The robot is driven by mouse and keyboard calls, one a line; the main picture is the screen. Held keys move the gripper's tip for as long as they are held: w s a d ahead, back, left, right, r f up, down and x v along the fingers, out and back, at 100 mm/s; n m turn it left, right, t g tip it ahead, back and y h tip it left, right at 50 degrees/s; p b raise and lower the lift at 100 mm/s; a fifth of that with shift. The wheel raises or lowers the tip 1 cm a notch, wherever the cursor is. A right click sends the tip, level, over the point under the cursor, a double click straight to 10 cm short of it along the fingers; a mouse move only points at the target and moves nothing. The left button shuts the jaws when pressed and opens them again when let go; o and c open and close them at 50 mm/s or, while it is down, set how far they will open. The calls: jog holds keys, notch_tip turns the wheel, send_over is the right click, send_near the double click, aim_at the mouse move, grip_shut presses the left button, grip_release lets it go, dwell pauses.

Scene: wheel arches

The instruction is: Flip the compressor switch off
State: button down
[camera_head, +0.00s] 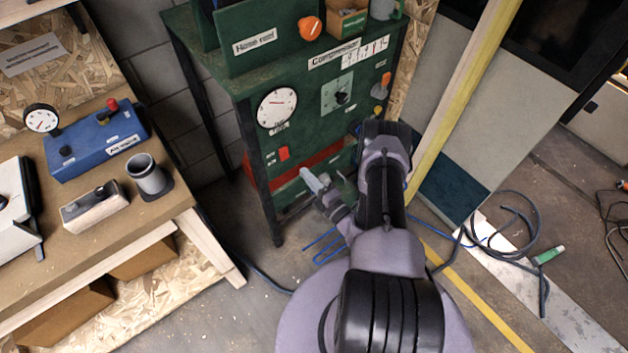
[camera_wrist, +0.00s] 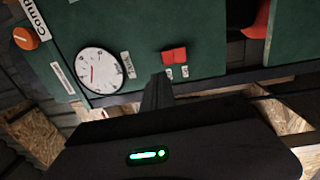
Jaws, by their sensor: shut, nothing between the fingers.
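The compressor panel (camera_head: 318,128) is a green upright board with a "Compressor" label and a white round gauge (camera_head: 277,107). A small red switch (camera_head: 283,153) sits below the gauge, and it also shows in the wrist view (camera_wrist: 174,56) with two small labels beside it. I cannot tell which way the switch is set. My gripper is shut and empty. Its narrow dark fingers (camera_wrist: 158,82) show in the wrist view, with their tips just short of the switch in the picture. Whether they touch the panel is unclear. In the head view my arm hides the panel's lower right.
The panel also carries a black dial (camera_head: 342,97) and an orange knob (camera_head: 310,27). A wooden bench (camera_head: 160,205) with a blue box (camera_head: 97,140) and a grey cup (camera_head: 149,176) stands at left. A yellow post (camera_head: 462,90) stands at right. Hoses (camera_head: 520,225) lie on the floor.

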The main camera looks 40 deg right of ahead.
jog(key=s, duration=0.3)
jog(key=shift+s+r+p, duration=0.3)
jog(key=shift+s, duration=0.05)
